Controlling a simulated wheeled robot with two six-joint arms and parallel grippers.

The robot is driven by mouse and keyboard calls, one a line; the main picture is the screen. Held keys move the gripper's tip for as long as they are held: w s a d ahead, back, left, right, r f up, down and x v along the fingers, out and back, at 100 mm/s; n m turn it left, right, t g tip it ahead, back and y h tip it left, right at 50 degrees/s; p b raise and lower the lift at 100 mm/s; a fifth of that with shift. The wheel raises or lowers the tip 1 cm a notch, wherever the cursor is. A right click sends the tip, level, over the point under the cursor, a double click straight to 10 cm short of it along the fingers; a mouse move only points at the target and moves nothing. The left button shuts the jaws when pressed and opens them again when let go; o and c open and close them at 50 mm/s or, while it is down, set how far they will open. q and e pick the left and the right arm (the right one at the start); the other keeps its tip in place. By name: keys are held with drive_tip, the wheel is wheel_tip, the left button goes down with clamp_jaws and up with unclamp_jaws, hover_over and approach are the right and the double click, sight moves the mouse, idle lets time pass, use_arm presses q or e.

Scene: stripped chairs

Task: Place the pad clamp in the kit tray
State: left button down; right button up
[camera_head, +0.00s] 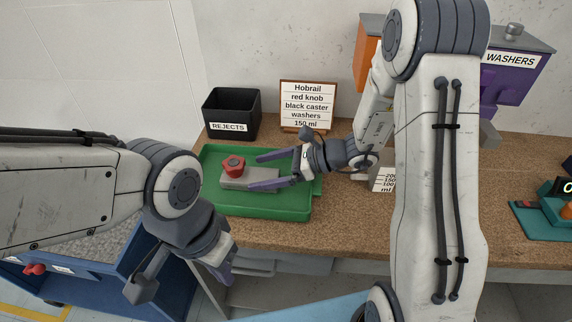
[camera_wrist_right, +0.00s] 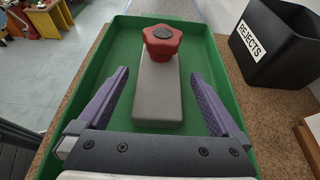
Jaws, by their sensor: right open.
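The pad clamp, a grey bar (camera_head: 240,178) with a red star knob on top, lies on the floor of the green kit tray (camera_head: 265,208). In the right wrist view the clamp (camera_wrist_right: 157,95) lies flat, with its knob end farther from me, inside the walls of the tray (camera_wrist_right: 112,38). My right gripper (camera_head: 255,173) is open over the tray, one finger on each side of the bar; its fingers (camera_wrist_right: 160,75) show clear gaps to it. My left gripper (camera_head: 225,268) hangs low in front of the bench edge, and its jaw opening is unclear.
A black REJECTS bin (camera_head: 232,113) stands behind the tray, beside a lettered card (camera_head: 307,103). A purple WASHERS dispenser (camera_head: 512,75) and an orange one (camera_head: 366,62) are at the back. A teal device (camera_head: 540,222) sits far right. Bench is clear front right.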

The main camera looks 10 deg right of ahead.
drive_tip(key=v, duration=0.7)
drive_tip(key=shift+d+r, duration=0.1)
drive_tip(key=shift+d, duration=0.2)
drive_tip(key=shift+s+r, duration=0.1)
drive_tip(key=shift+s, duration=0.2)
drive_tip(key=s+a+n+g, duration=0.2)
drive_tip(key=s, duration=0.1)
drive_tip(key=s+a+n+g+h, duration=0.1)
drive_tip(key=s+a+n+g, duration=0.1)
drive_tip(key=a+n, duration=0.1)
drive_tip(key=s+a+n+g+h, duration=0.1)
drive_tip(key=s+a+n, duration=0.1)
drive_tip(key=s+n, duration=0.1)
drive_tip(key=shift+s+a+r+g, duration=0.15)
drive_tip(key=shift+s+r+g, duration=0.15)
drive_tip(key=shift+s+g, duration=0.1)
drive_tip(key=s+n+t+h, duration=0.1)
drive_tip(key=s+n+h, duration=0.8)
drive_tip(key=n, duration=1.2)
drive_tip(key=s, duration=0.4)
drive_tip(key=shift+s+r+t+h, duration=0.2)
drive_tip(key=shift+r+t+h, duration=0.1)
drive_tip(key=shift+h, duration=0.1)
wheel_tip(320, 180, up, 2)
drive_tip(key=shift+r+p, duration=0.1)
drive_tip(key=shift+p, duration=0.95)
